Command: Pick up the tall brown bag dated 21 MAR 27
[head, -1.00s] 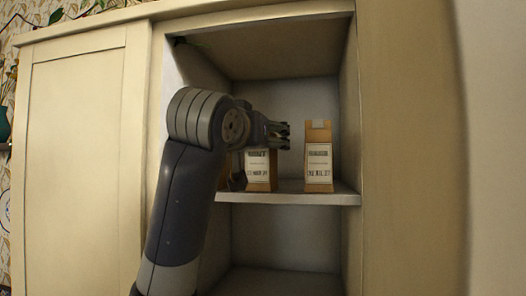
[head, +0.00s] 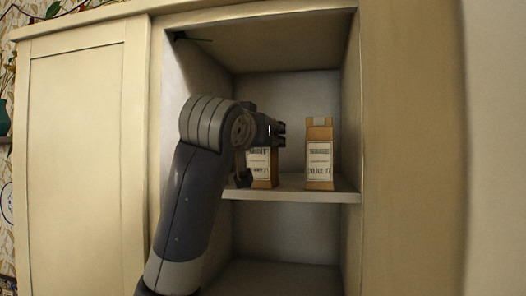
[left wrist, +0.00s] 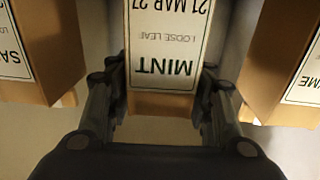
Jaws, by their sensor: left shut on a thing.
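The tall brown bag (left wrist: 165,103) has a white label that reads MINT, LOOSE LEAF and 21 MAR 27, upside down in the left wrist view. In the head view the same bag (head: 262,168) stands upright on the cupboard shelf, its top partly hidden by my gripper. My left gripper (left wrist: 160,80) has one finger on each side of the bag and is shut on it. In the head view my left gripper (head: 279,133) is at the bag's upper part. The bag's base appears to rest on the shelf. My right gripper is not in view.
A similar brown bag (head: 320,155) stands to the right on the shelf (head: 290,194); its label (left wrist: 307,75) ends in YME. Another bag (left wrist: 40,40), labelled SA, is close on the left. The cupboard's right wall (head: 350,120) is near.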

